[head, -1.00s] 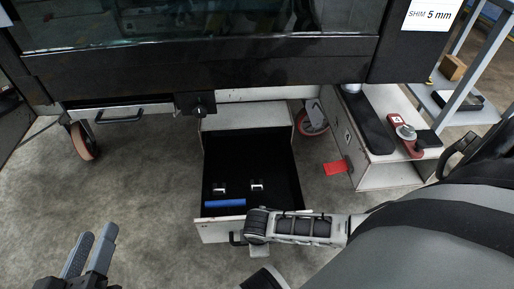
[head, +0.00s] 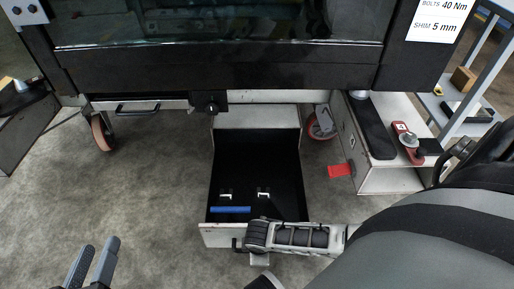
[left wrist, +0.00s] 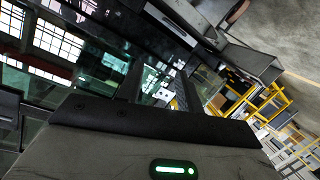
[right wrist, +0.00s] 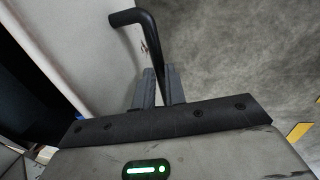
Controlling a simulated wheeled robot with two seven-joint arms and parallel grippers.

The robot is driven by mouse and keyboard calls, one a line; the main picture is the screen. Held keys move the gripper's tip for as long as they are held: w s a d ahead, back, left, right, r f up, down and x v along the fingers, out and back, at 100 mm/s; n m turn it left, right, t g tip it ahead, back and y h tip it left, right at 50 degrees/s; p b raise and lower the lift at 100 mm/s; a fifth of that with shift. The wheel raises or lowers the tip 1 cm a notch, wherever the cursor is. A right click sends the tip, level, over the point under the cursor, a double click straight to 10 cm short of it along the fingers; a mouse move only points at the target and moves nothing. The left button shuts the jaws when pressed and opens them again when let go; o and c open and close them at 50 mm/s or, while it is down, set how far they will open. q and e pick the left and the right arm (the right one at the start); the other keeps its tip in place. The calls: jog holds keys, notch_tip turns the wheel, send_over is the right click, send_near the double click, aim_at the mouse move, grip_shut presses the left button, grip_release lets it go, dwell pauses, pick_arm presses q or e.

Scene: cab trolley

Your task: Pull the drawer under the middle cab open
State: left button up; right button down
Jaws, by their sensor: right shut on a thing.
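The drawer (head: 301,178) under the middle cab (head: 215,68) stands well out from its white housing (head: 257,116). Its black inside shows a blue bar and two small metal pieces. The white drawer front (head: 218,236) carries a black bar handle, seen large in the right wrist view (right wrist: 137,17). My right gripper (right wrist: 158,88) is shut on this handle, with the bar passing between its fingers. In the head view my right arm hides part of the drawer front. My left gripper (head: 93,262) is open and empty at the lower left, away from the drawer.
A caster wheel (head: 102,132) stands left of the drawer and another (head: 320,125) right of it. A red tag (head: 340,171) lies near a white cabinet (head: 372,180) on the right. The grey floor left of the drawer is clear.

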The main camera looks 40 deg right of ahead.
pick_arm(q)
jog(key=shift+s+a+f+y, duration=0.3)
jog(key=shift+s+f, duration=0.2)
pick_arm(e)
jog(key=shift+s+a, duration=0.15)
jog(key=shift+s, duration=0.15)
